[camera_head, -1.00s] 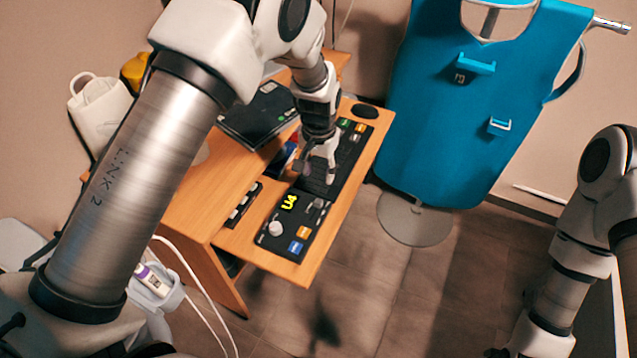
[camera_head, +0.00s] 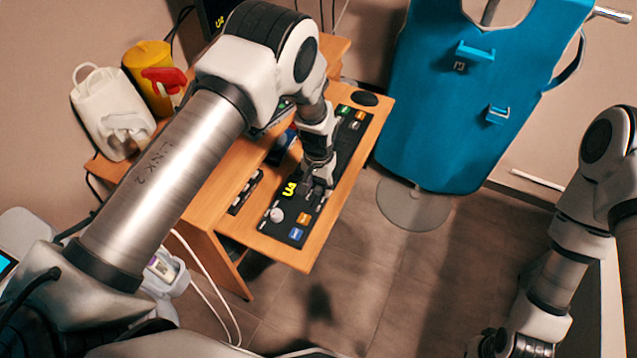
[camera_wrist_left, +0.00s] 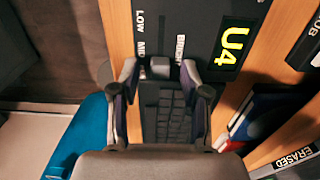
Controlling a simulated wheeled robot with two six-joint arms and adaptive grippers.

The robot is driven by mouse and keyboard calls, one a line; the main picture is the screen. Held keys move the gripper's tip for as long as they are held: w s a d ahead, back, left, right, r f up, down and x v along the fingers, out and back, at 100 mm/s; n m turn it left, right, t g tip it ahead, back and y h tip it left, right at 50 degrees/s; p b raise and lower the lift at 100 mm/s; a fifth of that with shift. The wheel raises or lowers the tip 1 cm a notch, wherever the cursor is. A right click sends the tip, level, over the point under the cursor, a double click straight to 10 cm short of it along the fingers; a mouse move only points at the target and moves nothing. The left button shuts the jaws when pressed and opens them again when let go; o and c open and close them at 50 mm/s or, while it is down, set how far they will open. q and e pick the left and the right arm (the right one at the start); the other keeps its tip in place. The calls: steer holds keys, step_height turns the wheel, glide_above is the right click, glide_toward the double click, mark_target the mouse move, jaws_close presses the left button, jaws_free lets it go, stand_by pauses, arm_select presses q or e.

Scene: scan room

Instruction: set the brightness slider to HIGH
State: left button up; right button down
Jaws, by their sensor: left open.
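The black control panel (camera_head: 297,232) lies along the wooden desk's front, with a yellow U4 display (camera_head: 289,188) and a round pale knob. In the left wrist view, the panel (camera_wrist_left: 200,18) shows LOW and MID labels, part of a brightness label and the U4 display (camera_wrist_left: 232,45). A small grey block, seemingly the slider cap (camera_wrist_left: 160,68), shows between my fingertips; a HIGH label is not visible. My left gripper (camera_head: 318,188) is open, low over the panel; it also shows in the left wrist view (camera_wrist_left: 158,78). I cannot tell whether it touches the cap. My right gripper (camera_head: 487,345) is partly visible at the bottom edge.
A blue apron (camera_head: 445,130) hangs on a stand right of the desk (camera_head: 215,195). A white jug (camera_head: 112,120) and yellow container (camera_head: 150,75) stand at the back left. A keyboard (camera_wrist_left: 165,115) lies below the slider in the left wrist view.

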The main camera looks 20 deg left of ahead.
arm_select(q)
steer(key=shift+f, duration=0.25)
jaws_close()
steer(key=shift+w+b, duration=0.55)
steer(key=shift+w, duration=0.05)
steer(key=shift+w+d, duration=0.1)
steer(key=shift+w, duration=0.3)
steer(key=shift+s, duration=0.1)
steer(key=shift+c, duration=0.8)
jaws_free()
steer(key=shift+r, duration=0.1)
steer(key=shift+o, duration=0.8)
